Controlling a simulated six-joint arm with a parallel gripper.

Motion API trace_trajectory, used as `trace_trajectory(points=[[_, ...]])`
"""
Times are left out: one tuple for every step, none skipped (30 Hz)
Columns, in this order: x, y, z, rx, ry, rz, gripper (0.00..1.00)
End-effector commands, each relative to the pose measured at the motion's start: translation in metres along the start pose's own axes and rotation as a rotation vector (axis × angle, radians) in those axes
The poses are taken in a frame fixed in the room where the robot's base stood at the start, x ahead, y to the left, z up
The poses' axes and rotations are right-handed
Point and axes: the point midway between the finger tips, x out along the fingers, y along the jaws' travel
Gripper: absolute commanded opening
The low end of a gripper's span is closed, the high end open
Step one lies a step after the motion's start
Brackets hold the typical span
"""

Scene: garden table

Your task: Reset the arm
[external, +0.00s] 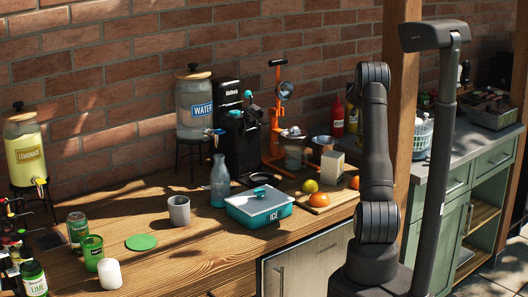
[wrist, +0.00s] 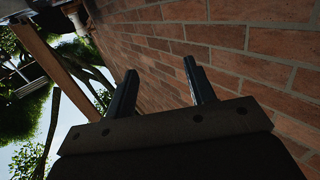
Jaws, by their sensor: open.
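My gripper (wrist: 163,85) shows in the wrist view with its two dark fingers spread apart and nothing between them. Behind the fingers are the brick wall and, at the left, sky and foliage, with the picture tilted. In the external view my arm stands folded upright at the right of the wooden table (external: 165,245). I cannot make out my gripper there. No object is seen in its grasp.
On the table are a teal ice box (external: 259,204), a grey cup (external: 179,211), a glass bottle (external: 219,181), a green cup (external: 92,252) and a cutting board (external: 318,205) with fruit. Drink dispensers stand along the brick wall (external: 130,70). The table's front middle is fairly clear.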

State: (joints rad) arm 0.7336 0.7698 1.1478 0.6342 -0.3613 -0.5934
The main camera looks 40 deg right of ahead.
Motion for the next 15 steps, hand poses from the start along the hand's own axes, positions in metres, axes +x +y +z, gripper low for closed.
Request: trace_trajectory(points=[[-0.007,-0.001,-0.005,-0.001,0.001,-0.006,0.50],[-0.011,-0.002,-0.008,-0.001,0.001,-0.010,0.50],[-0.016,-0.002,-0.011,-0.001,0.001,-0.015,0.50],[-0.020,-0.003,-0.013,-0.001,0.002,-0.019,0.50],[-0.024,-0.004,-0.016,-0.002,0.002,-0.023,0.50],[-0.029,-0.004,-0.019,-0.002,0.002,-0.029,0.50],[-0.033,-0.005,-0.021,-0.002,0.002,-0.033,0.50],[-0.037,-0.006,-0.023,-0.002,0.002,-0.038,0.50],[-0.043,-0.006,-0.026,-0.003,0.002,-0.044,0.50],[-0.047,-0.007,-0.028,-0.003,0.002,-0.049,0.50],[-0.051,-0.008,-0.030,-0.003,0.002,-0.054,0.50],[-0.056,-0.009,-0.032,-0.004,0.001,-0.060,0.50],[-0.061,-0.009,-0.034,-0.004,0.001,-0.065,0.50],[-0.065,-0.010,-0.036,-0.004,0.002,-0.070,0.50],[-0.070,-0.011,-0.038,-0.005,0.001,-0.077,0.50]])
